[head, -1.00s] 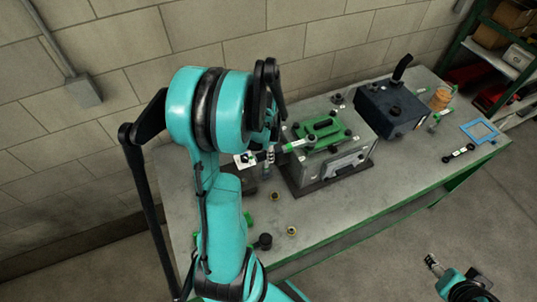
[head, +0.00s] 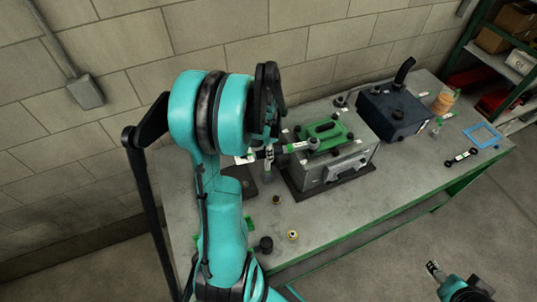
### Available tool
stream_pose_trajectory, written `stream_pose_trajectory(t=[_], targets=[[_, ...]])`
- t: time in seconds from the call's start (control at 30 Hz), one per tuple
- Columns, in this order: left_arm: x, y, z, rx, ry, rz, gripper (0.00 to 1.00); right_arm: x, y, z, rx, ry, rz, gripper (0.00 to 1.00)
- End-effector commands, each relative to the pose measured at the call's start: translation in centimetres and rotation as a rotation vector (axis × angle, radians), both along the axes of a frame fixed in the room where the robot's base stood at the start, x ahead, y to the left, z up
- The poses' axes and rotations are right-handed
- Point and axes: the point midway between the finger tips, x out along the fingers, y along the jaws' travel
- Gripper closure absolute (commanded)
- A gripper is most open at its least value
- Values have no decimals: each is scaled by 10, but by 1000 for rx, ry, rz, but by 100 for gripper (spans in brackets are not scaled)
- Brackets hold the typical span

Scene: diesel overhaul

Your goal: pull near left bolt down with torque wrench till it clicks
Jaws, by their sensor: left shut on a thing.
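The grey engine block (head: 343,161) stands on the bench with a green cover (head: 325,135) on top. The torque wrench (head: 297,147) lies roughly level, its head over the cover's near left corner, where the bolt beneath is hidden. My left gripper (head: 268,156) is shut on the torque wrench's handle, left of the block. My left arm hides part of the gripper and the bench. My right gripper (head: 433,267) is low at the right, away from the bench; its fingers are too small to judge.
Small round parts (head: 292,235) lie in front. The front middle of the bench is clear.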

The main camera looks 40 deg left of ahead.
Motion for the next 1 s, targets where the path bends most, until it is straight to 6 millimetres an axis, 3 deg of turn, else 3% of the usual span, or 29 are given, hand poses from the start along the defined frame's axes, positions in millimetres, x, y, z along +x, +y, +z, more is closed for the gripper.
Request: stream_pose_trajectory(t=[1.0], targets=[[7,11,0,2,0,-69,100,0,0,-5,0,0,0,38]])
